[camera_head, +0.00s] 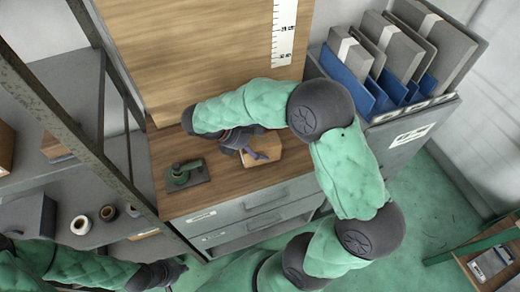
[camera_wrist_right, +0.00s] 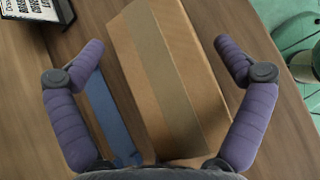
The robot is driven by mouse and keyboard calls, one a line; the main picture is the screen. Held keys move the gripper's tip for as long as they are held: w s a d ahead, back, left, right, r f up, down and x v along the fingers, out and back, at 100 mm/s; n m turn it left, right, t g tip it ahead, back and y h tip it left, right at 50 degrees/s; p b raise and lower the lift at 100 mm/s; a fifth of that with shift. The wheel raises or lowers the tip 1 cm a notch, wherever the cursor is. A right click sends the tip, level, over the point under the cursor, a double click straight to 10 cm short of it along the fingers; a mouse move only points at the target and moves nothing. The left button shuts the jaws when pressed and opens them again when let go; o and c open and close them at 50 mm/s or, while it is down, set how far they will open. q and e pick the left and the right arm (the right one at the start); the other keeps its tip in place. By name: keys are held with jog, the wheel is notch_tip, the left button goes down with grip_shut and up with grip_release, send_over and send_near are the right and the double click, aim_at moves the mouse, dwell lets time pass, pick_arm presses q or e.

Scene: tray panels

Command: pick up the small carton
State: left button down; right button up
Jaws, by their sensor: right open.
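The small carton (camera_head: 268,149) is a brown box with a tape strip, lying on the wooden top of the grey drawer cabinet. My right gripper (camera_head: 243,152) is over it, and the arm hides part of it. In the right wrist view the carton (camera_wrist_right: 170,75) lies between the two purple fingers of the open right gripper (camera_wrist_right: 158,48), with a gap on each side. My left gripper (camera_head: 172,271) is low at the bottom left, away from the carton; its fingers are too dark to read.
A blue strip (camera_wrist_right: 105,110) lies between the carton and the left-hand finger. A green-and-dark device (camera_head: 187,175) sits left on the cabinet top. A metal shelf (camera_head: 75,190) with rolls stands left, and a file rack (camera_head: 400,65) stands right.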

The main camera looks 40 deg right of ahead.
jog(key=c, duration=1.2)
jog(key=shift+r, duration=0.15)
